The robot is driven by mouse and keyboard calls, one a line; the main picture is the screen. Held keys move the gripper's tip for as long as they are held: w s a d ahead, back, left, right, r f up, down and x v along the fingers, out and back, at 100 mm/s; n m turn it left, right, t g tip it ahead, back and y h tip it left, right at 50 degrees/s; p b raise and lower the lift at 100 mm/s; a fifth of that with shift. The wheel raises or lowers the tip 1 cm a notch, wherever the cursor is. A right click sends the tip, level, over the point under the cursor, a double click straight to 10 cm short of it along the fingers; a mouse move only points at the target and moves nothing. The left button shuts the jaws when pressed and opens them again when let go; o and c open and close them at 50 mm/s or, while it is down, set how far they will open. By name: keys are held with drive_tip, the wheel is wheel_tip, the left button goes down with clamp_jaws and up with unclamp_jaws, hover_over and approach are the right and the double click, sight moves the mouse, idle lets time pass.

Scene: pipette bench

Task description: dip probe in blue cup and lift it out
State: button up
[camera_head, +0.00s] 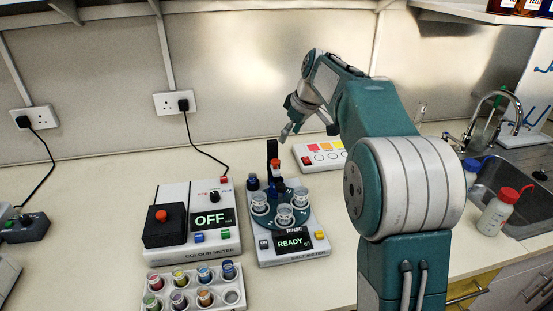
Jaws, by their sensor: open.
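My gripper (289,128) is open and hangs above and slightly right of the salt meter (292,253). Its fingers point down and left, and nothing shows between them. The salt meter has a teal round carousel (272,223) holding several small clear cups. A dark upright post (272,149) stands at the back of the carousel. A small red-and-dark piece (277,170) is by the post, below my gripper; it may be the probe, but it is too small to tell. The cups' contents are hard to make out.
The colour meter (191,251), reading OFF, stands left of the salt meter, which reads READY. A rack (215,300) of coloured vials is in front. A panel with coloured squares (318,156) lies behind. A red-capped bottle (499,213) and sink (515,185) are at right.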

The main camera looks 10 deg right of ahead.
sight(276, 160)
drive_tip(key=shift+n, duration=0.3)
drive_tip(key=x, duration=0.4)
drive_tip(key=w+x, duration=0.1)
drive_tip(key=x, duration=0.7)
drive_tip(key=shift+w+d+f, duration=0.1)
drive_tip(key=shift+w+d, duration=0.2)
drive_tip(key=shift+w, duration=0.1)
drive_tip(key=shift+c, duration=0.2)
clamp_jaws()
